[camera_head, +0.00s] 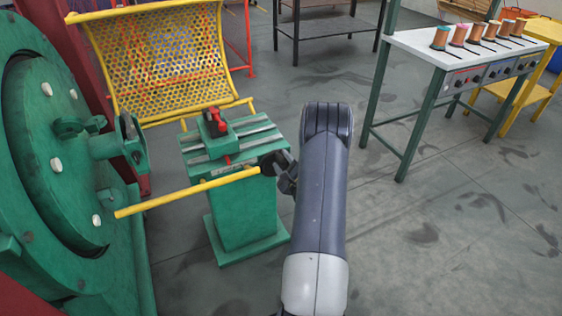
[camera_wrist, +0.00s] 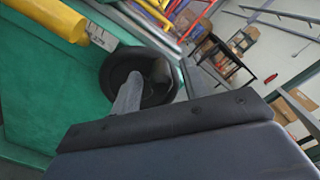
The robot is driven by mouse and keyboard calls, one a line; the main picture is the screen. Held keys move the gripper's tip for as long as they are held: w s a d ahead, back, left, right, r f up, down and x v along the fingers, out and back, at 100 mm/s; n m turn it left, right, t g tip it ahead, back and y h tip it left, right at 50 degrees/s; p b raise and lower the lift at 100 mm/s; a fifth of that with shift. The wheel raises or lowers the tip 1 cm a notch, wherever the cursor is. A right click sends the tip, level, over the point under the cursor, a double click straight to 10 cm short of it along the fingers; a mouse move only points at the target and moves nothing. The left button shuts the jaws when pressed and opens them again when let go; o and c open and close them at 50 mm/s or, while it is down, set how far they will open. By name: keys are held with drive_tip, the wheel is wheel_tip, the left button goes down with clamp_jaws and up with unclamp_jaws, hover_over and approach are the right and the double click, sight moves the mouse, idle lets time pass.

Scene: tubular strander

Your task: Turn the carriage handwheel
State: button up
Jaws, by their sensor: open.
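The carriage handwheel (camera_head: 270,160) is a small black wheel on the right side of the green carriage (camera_head: 228,142). In the wrist view the handwheel (camera_wrist: 112,72) is a dark round rim against the green body. My gripper (camera_head: 286,176) is at the handwheel's right side, partly hidden by my arm. In the wrist view my gripper's fingers (camera_wrist: 146,84) overlap the handwheel's face. The gripper is open. I cannot tell whether the fingers touch the wheel or whether a handle lies between them.
A yellow bar (camera_head: 185,192) juts out left of the handwheel. A red clamp (camera_head: 215,122) sits on the carriage top. The large green machine disc (camera_head: 50,150) stands at left, a yellow mesh guard (camera_head: 160,60) behind. A spool table (camera_head: 465,45) stands right. Floor between is clear.

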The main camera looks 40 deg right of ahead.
drive_tip(key=shift+w+d, duration=0.1)
drive_tip(key=shift+w, duration=0.45)
clamp_jaws()
drive_tip(key=shift+b, duration=0.3)
